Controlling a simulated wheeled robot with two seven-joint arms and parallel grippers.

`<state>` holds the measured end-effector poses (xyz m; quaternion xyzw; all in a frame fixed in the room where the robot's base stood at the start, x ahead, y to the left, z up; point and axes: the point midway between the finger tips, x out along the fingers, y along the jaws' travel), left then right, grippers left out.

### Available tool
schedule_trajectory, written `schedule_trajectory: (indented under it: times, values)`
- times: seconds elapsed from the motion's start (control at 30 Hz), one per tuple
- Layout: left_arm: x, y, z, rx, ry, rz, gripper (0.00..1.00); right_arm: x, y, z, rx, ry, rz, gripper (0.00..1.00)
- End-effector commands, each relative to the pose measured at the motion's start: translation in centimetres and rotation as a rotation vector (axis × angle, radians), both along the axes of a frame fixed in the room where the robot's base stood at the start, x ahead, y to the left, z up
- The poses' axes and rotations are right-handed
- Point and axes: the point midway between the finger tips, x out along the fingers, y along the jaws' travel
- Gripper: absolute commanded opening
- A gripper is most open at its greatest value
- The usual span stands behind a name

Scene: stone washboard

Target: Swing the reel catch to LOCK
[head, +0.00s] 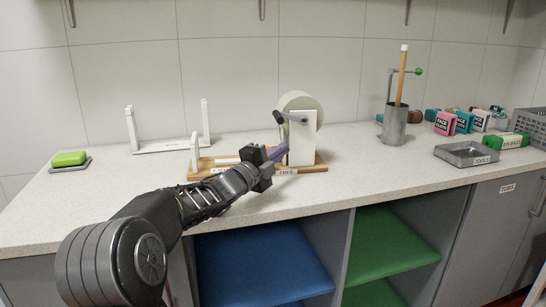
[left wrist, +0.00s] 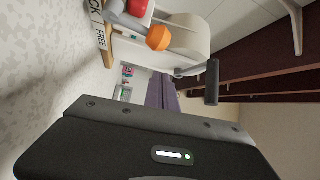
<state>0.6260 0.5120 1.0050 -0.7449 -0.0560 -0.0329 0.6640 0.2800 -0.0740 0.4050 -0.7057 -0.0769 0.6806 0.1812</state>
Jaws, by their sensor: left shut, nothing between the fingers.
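The reel stand has a cream reel (head: 301,103) with a dark-handled crank and a wooden base (head: 317,168) on the counter. In the left wrist view the crank's dark handle (left wrist: 212,82) sticks out beside the cream body. An orange knob (left wrist: 158,38) and a red piece (left wrist: 138,8) show near labels (left wrist: 99,22) reading "FREE" and a cut-off "CK". I cannot tell which label the catch points to. My left gripper (head: 279,151), with purple fingers, is shut and empty in front of the reel stand, hiding part of it. My right gripper is out of view.
A white rack (head: 170,146) and a green sponge (head: 69,158) stand to the left. A grey holder (head: 395,125) with a wooden stick, a metal tray (head: 467,154) and several small boxes are at the right.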

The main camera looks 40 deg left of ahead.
Motion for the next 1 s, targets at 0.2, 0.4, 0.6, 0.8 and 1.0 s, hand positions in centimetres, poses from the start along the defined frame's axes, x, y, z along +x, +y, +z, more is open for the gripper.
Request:
schedule_trajectory:
  times: [0.2, 0.4, 0.6, 0.8, 1.0]
  values:
    - [-3.5, -0.6, -1.2, 0.0, -0.001, 0.002, 0.0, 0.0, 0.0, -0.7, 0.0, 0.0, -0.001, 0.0]
    - [-7.1, -1.0, -2.4, -0.001, -0.002, 0.002, 0.0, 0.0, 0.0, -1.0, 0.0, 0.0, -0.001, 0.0]
    - [-8.8, -1.2, -3.1, 0.0, -0.001, 0.0, 0.0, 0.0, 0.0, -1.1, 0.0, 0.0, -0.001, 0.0]
    - [-9.0, -1.2, -3.2, 0.0, -0.001, 0.0, 0.0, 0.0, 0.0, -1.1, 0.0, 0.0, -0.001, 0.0]
    - [-9.0, -1.2, -3.2, 0.0, -0.001, 0.0, 0.0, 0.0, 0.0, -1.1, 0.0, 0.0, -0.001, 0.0]
